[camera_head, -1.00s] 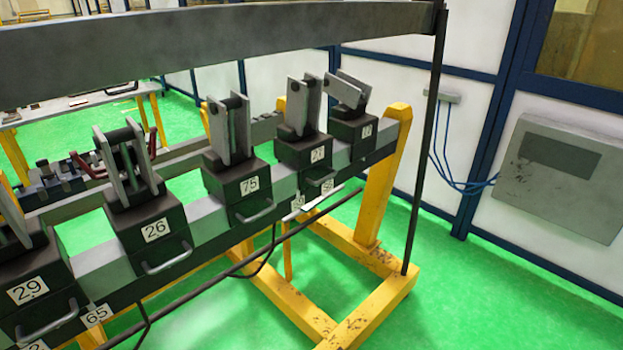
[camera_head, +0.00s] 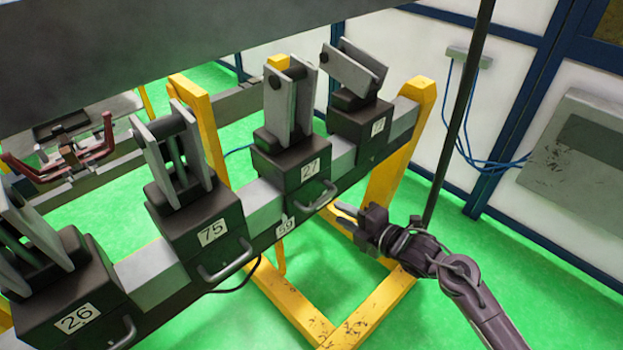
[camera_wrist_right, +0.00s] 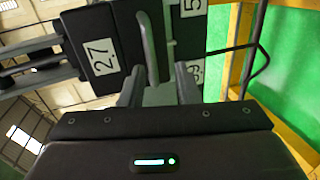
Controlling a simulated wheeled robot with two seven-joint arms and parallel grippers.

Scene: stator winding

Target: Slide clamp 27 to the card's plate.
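Clamp 27 (camera_head: 287,165) is a dark block with two upright grey plates, sitting on the grey rail with a bar handle (camera_head: 320,196) on its front. Its label also shows in the right wrist view (camera_wrist_right: 104,57). A small plate marked 59 (camera_head: 286,226) is on the rail's front, below and left of clamp 27. My right gripper (camera_head: 338,214) is open and empty in front of the handle. In the right wrist view the handle (camera_wrist_right: 148,48) stands just beyond the gap between the fingers (camera_wrist_right: 158,85). No card is recognisable. My left gripper is out of view.
Clamp 75 (camera_head: 200,220) and clamp 26 (camera_head: 72,295) sit further left on the rail. Another clamp (camera_head: 358,125) is close on the right end. A dark upright rod (camera_head: 462,110) stands right of the rail. Yellow legs (camera_head: 395,185) carry the rail.

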